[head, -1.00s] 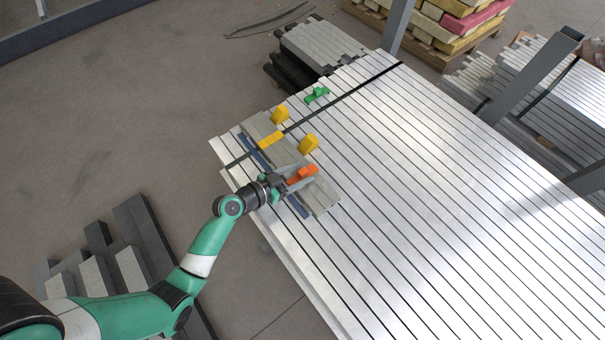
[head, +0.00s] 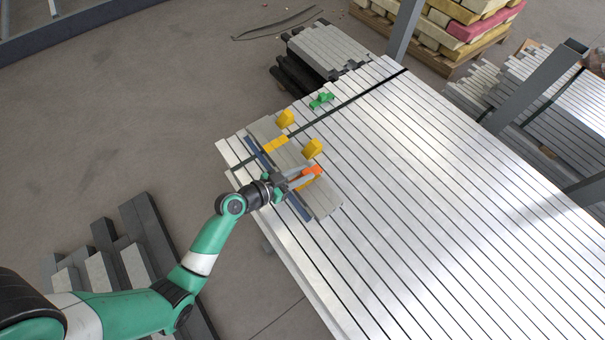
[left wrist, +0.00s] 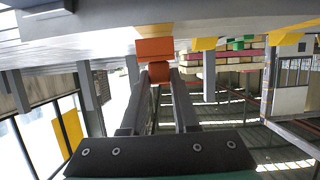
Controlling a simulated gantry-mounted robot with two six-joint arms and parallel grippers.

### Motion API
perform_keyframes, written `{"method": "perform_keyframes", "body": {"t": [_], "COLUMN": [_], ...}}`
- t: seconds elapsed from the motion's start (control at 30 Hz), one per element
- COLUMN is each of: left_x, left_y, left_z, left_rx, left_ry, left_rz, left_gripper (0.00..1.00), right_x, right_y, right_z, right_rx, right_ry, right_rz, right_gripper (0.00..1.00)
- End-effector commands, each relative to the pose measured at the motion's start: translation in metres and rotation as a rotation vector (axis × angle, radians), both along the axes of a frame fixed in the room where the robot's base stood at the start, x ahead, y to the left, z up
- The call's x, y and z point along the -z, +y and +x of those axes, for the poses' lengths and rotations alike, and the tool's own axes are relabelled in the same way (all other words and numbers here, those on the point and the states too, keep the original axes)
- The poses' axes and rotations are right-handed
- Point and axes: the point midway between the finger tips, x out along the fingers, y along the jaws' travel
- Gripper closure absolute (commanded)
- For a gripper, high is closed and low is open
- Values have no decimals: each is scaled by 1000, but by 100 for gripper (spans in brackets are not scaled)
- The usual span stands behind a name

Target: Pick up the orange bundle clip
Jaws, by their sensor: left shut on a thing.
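The orange bundle clip (head: 313,170) is between the fingertips of my left gripper (head: 306,175), above the grey block at the near edge of the metal stack. The left wrist view shows the clip (left wrist: 155,48) with its narrow lower part pinched between the two fingers of the left gripper (left wrist: 161,75). A yellow-orange strip (left wrist: 155,29) shows just beyond the clip there. Whether the clip touches that strip I cannot tell. My right gripper is in no view.
Two yellow blocks (head: 312,149) and a yellow strip (head: 276,145) are beside the gripper. A green clip (head: 321,101) lies farther up the stack. A dark strap (head: 350,106) crosses the slatted metal stack (head: 440,200). The stack's right side is clear.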

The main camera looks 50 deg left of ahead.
Motion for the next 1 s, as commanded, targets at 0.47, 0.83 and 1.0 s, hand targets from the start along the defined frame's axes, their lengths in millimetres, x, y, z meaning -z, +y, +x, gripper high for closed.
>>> {"method": "perform_keyframes", "body": {"t": [0.47, 0.83, 1.0], "left_x": [-104, -105, -113], "left_y": [-106, -124, -116], "left_z": [-56, -66, -66], "left_rx": [11, 2, -21], "left_ry": [3, -2, -5], "left_rz": [5, 1, 2], "left_gripper": [100, 100, 100], "right_x": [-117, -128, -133], "right_y": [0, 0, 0], "right_z": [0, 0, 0], "right_rx": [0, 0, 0], "right_ry": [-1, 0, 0], "right_rz": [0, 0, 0], "right_gripper": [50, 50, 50]}}
